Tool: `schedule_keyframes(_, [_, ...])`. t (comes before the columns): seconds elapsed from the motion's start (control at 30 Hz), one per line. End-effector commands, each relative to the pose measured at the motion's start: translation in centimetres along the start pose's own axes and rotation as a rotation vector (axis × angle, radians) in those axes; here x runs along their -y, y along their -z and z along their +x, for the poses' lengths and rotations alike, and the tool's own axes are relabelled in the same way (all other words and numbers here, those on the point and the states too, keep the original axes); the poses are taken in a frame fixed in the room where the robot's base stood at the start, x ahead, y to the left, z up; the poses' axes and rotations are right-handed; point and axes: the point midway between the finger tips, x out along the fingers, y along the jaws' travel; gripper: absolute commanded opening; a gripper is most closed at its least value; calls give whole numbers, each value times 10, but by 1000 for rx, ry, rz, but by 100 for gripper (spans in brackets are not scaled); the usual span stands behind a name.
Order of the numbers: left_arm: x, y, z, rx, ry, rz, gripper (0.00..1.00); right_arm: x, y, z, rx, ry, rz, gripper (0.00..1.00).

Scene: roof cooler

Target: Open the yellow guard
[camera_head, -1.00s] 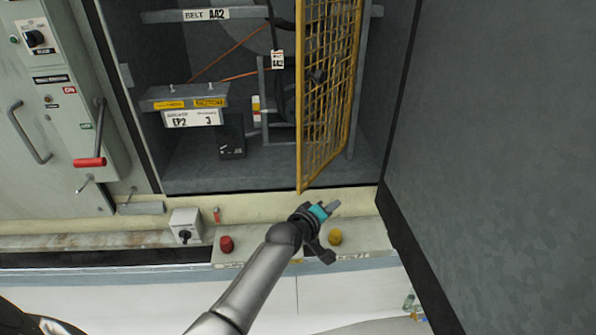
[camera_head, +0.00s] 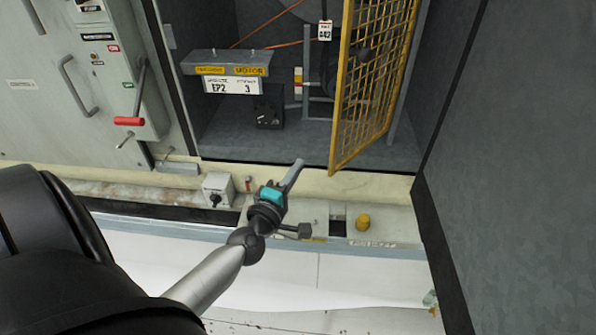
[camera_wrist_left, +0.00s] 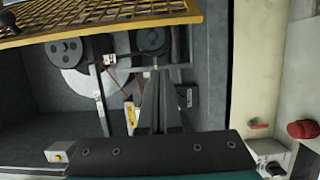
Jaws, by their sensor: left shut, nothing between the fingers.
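The yellow guard (camera_head: 374,92) is a mesh panel in a yellow frame, standing at an angle across the right part of the open cabinet. Its lower corner is near the cabinet's front sill. In the left wrist view the guard (camera_wrist_left: 108,27) crosses the top left. My left gripper (camera_head: 294,174) is shut and empty, in front of the sill, left of the guard's lower corner and apart from it in the picture. In the left wrist view its fingers (camera_wrist_left: 159,95) are together, pointing towards the cabinet inside. My right gripper is not in view.
A grey panel with a red-handled lever (camera_head: 130,121) is at the left. A switch box (camera_head: 217,189) and a yellow knob (camera_head: 362,222) sit along the front ledge. A label box (camera_head: 228,70) and belt wheel (camera_wrist_left: 85,80) are inside the cabinet. A dark wall (camera_head: 530,150) closes off the right.

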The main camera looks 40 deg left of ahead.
Motion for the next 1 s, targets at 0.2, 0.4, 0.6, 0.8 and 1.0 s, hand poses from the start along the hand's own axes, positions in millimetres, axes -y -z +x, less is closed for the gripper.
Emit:
schedule_keyframes(0.2, [0,0,36,1,-2,1,0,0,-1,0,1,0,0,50])
schedule_keyframes(0.4, [0,-1,66,2,-2,1,0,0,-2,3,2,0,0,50])
schedule_keyframes(0.6, [-1,-23,64,3,3,-4,0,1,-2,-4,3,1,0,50])
schedule_keyframes(0.8, [0,-37,59,2,2,-1,0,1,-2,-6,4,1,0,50])
schedule_keyframes(1.0, [1,-39,58,1,1,0,0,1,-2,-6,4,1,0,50])
